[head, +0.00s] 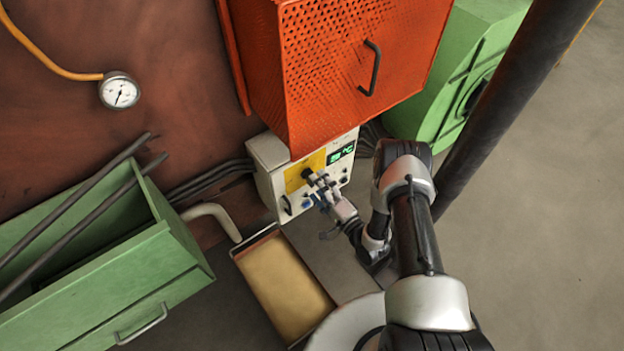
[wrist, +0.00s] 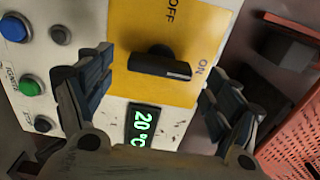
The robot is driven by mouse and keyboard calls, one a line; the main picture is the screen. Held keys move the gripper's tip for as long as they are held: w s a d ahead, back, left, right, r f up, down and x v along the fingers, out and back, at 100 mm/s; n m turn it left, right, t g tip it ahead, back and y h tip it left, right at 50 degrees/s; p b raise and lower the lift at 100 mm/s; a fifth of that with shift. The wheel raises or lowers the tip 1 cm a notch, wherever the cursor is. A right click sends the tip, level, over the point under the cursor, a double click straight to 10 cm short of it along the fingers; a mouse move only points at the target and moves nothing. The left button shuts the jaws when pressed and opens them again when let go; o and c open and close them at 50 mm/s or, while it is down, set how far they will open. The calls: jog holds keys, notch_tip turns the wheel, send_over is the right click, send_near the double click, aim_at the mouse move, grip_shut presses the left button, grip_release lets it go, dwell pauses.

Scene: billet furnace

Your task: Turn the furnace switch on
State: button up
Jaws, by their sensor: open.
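The furnace switch (wrist: 160,66) is a black rotary knob on a yellow plate (wrist: 190,25) marked OFF and ON. In the wrist view its bar lies roughly crosswise, between the two labels, with its right end on the ON side. In the head view the switch (head: 307,173) shows small on the control box (head: 268,153). My gripper (wrist: 158,85) is open, with one finger on each side of the knob and visible gaps to it. It also shows in front of the box in the head view (head: 322,186). Whether the fingertips touch the plate cannot be told.
A green display (wrist: 143,126) reads 20 °C. Blue (wrist: 14,28) and green (wrist: 31,85) buttons sit at the panel's left. An orange mesh guard (head: 345,70) overhangs the box. A green bin with rods (head: 150,265) stands left, and a tan-topped tray (head: 285,285) lies below.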

jog(key=v, duration=0.8)
jog(key=shift+d, duration=0.1)
